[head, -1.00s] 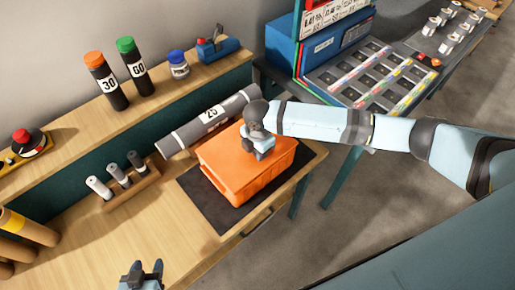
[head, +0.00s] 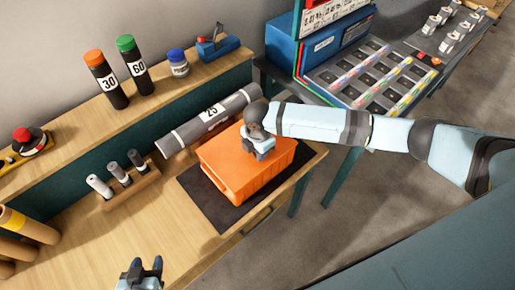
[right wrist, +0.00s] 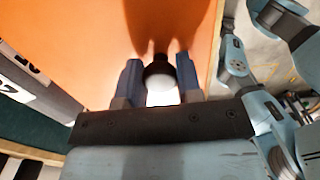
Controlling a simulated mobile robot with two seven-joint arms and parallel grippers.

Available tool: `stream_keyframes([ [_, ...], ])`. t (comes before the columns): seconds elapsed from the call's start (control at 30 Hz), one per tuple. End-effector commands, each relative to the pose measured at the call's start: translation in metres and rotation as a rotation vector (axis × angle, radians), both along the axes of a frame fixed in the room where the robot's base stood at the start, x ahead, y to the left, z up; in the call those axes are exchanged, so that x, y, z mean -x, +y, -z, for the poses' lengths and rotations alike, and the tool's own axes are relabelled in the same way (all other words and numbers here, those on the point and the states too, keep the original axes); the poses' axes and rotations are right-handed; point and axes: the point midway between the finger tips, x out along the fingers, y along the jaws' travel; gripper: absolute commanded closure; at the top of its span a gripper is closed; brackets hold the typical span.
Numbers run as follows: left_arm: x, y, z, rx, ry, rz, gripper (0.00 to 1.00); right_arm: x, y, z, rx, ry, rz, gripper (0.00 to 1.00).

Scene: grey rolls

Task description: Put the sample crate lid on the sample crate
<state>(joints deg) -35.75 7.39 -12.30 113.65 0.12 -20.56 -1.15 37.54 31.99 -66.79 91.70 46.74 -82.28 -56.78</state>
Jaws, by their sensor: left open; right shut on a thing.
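The orange sample crate (head: 231,193) stands on a dark mat on the wooden bench. The orange sample crate lid (head: 225,151) lies over its top and also fills much of the right wrist view (right wrist: 85,35). I cannot tell whether any gap is left between lid and crate. My right gripper (right wrist: 160,75) is shut on the lid's dark knob with a pale top (right wrist: 160,83). In the head view the right gripper (head: 262,152) hides the knob. My left gripper (head: 142,268) is open and empty above the front of the bench, apart from the crate.
A grey roll marked 25 (head: 212,117) lies close behind the crate. A wooden rack (head: 130,189) with small rolls stands left of the dark mat (head: 203,193). Upright rolls marked 30 (head: 107,82) and 60 (head: 133,68) stand on the shelf. The front bench top is clear.

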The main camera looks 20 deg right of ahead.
Motion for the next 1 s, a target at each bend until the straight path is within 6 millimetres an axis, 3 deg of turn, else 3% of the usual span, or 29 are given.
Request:
stream_keyframes([
  [0.37,0.003,0.0,0.001,0.0,0.005,0.0,0.51,0.0,0.0,0.0,0.0,0.0,0.0,0.94],
  [0.4,0.003,0.0,0.001,0.0,0.005,0.0,0.51,0.0,0.0,0.0,0.0,0.0,0.0,0.63],
  [0.5,0.003,0.0,0.001,0.0,0.005,0.0,0.51,0.0,0.0,0.0,0.0,0.0,0.0,0.4],
  [0.53,0.003,0.0,0.001,0.0,0.004,0.0,0.51,0.0,0.0,0.0,0.0,0.0,0.0,0.37],
  [0.83,-0.002,0.0,-0.001,-0.001,-0.004,0.0,0.51,0.0,0.0,0.001,0.0,0.001,0.0,0.37],
  [1.0,-0.003,0.002,0.003,-0.002,-0.007,-0.002,0.51,-0.001,0.0,-0.019,-0.001,-0.002,-0.001,0.37],
])
